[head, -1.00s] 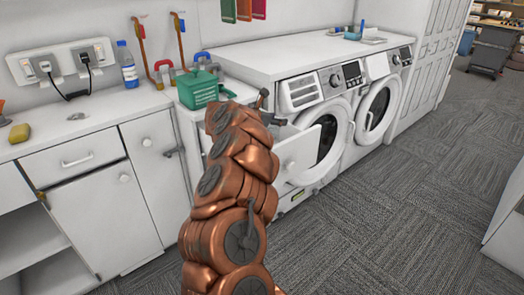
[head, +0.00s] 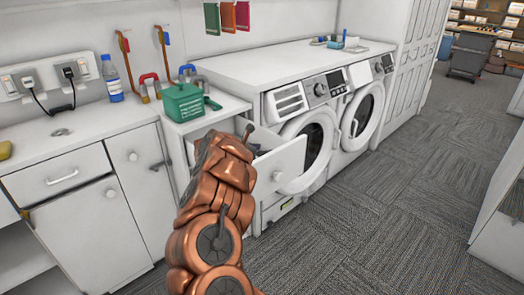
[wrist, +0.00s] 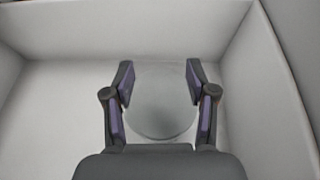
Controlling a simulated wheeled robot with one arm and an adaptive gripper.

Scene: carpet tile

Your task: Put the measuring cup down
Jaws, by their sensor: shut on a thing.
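The measuring cup (wrist: 158,105) shows in the wrist view as a round, clear, greyish shape seen from above. My gripper (wrist: 158,75) has its two dark, purple-padded fingers on either side of it and is shut on it. Pale walls stand around the cup, with a light floor under it. Whether the cup's bottom touches that floor cannot be told. In the head view, my copper arm ends at the open white drawer (head: 280,170) below the counter, and the cup and fingertips are hidden there.
Two front-loading washers (head: 315,140) stand to the right. A bottle (head: 112,80) stands on the left counter. The carpet (head: 400,200) on the right is clear.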

